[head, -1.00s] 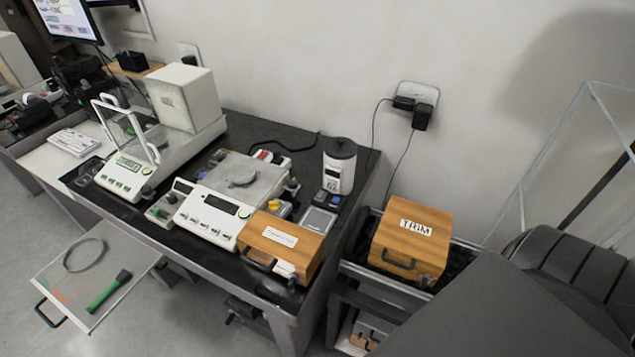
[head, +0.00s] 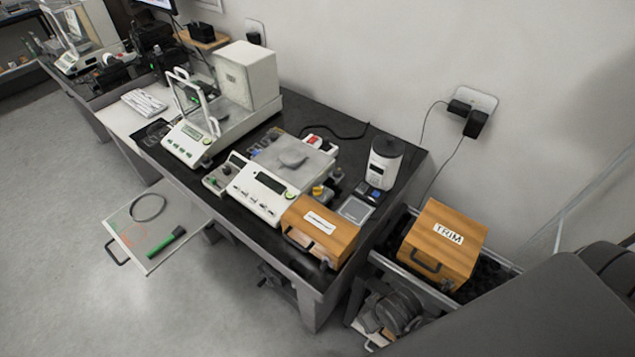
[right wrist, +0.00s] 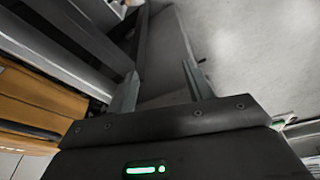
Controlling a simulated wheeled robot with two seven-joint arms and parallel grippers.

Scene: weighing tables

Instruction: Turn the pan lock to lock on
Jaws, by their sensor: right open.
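A white balance (head: 256,192) with a flat metal pan (head: 292,158) stands on the black-topped table. A small control box (head: 224,176) with knobs sits at its left end. A yellow knob (head: 319,191) shows at its right side. A larger balance (head: 190,142) with a glass-framed shield stands further left. I cannot tell which part is the pan lock, nor its setting. My right gripper (right wrist: 162,86) is open and empty in the right wrist view, near grey frame bars and well away from the balances. My left gripper is not in view.
A wooden case (head: 320,232) stands at the table's front right corner. A wooden TRIM box (head: 442,245) sits in the crate beside the table. A white canister (head: 384,163) stands at the back. A pulled-out tray (head: 165,212) juts from the front; clear floor lies before it.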

